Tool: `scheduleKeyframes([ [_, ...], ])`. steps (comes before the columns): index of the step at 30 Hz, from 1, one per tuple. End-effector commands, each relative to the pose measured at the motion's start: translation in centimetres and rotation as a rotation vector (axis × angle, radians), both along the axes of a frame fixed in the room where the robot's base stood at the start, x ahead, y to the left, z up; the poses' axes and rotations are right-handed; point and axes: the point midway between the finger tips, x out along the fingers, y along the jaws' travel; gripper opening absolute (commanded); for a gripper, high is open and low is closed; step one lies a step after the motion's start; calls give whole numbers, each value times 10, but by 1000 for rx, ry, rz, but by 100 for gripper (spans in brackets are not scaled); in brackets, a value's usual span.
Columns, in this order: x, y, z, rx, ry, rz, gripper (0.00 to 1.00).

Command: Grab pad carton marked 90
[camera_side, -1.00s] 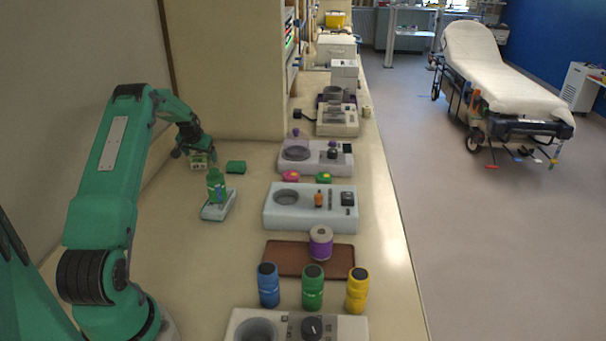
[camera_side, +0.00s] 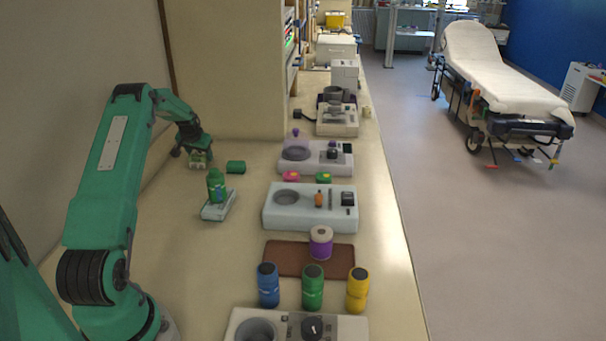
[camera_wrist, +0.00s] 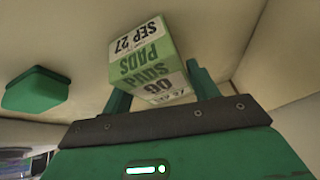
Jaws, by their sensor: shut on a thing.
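The pad carton (camera_wrist: 148,62) is a small white and green box. In the wrist view its print reads "SEP 27", "PADS" and what looks like "90", all upside down or tilted. My gripper (camera_wrist: 160,92) is shut on the carton, with a green finger on each side of it. In the side view the carton (camera_side: 199,163) shows small at the tip of my gripper (camera_side: 197,154), at the far left of the bench near the wall. Whether it touches the bench is hard to tell.
A green block (camera_side: 236,167) lies just right of the carton; it also shows in the wrist view (camera_wrist: 36,90). A green bottle (camera_side: 216,187) stands on a pale tray (camera_side: 218,212) nearer the camera. Several devices line the bench's right side.

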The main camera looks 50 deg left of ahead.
Motion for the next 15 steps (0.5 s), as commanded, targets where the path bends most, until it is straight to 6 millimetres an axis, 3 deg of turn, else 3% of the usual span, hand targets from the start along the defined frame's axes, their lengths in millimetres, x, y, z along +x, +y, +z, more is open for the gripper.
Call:
scheduleKeyframes([
  [10, 1, 1, 40, 5, -4, 0, 23],
  [15, 11, -26, 56, -5, -13, -11, 23],
])
